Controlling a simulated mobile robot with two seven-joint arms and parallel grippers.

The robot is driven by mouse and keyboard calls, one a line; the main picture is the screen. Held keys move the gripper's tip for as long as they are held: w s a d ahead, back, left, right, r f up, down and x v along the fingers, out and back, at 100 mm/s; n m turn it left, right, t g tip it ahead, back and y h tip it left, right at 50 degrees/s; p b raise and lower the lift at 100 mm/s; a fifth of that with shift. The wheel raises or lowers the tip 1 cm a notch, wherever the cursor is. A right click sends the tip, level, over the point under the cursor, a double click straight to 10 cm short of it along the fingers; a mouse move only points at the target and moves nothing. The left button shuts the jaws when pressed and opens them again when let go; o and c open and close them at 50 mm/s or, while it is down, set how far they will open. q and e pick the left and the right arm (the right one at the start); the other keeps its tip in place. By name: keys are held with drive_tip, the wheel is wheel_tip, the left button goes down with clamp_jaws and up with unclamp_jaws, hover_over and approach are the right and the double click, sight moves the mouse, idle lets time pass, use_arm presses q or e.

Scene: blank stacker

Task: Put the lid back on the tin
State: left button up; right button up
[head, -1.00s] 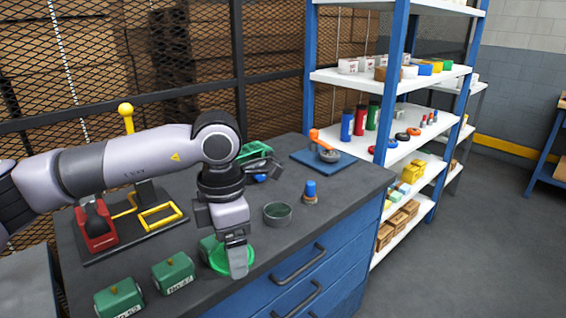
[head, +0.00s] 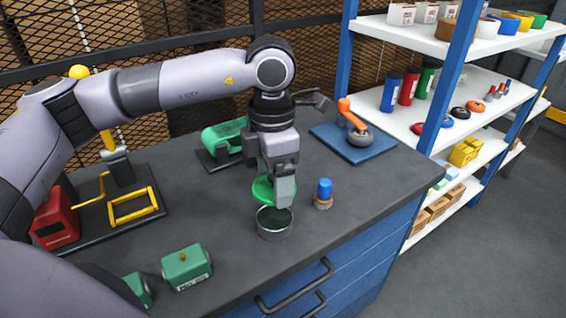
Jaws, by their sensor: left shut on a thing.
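The tin (head: 274,229) is a round, open, dark grey-green container standing upright on the bench. The lid (head: 262,189) is a green disc held in my left gripper (head: 283,198), which is shut on it. The lid is above and slightly behind the tin's opening and looks tilted. The gripper's fingers hide the lid's right part. I cannot tell whether the lid touches the tin's rim. My right gripper is not in view.
A blue-topped stamp-like piece (head: 324,193) stands close right of the tin. A blue mat (head: 345,155) with an orange-handled tool lies behind. Green boxes (head: 187,267) stand at front left.

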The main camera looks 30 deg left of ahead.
sight(275, 218)
use_arm(q)
drive_tip(key=shift+s+f+b, duration=0.15)
drive_tip(key=shift+f+b, duration=0.2)
drive_tip(key=shift+f, duration=0.25)
drive_tip(key=shift+f+b, duration=0.85)
drive_tip(key=shift+f, duration=0.7)
drive_tip(key=shift+f+b, duration=0.95)
drive_tip(key=shift+f, duration=0.1)
drive_tip(key=shift+b, duration=0.3)
drive_tip(key=shift+f+b, duration=0.15)
drive_tip(key=shift+b, duration=0.35)
idle(0.3)
drive_tip(key=o, duration=0.9)
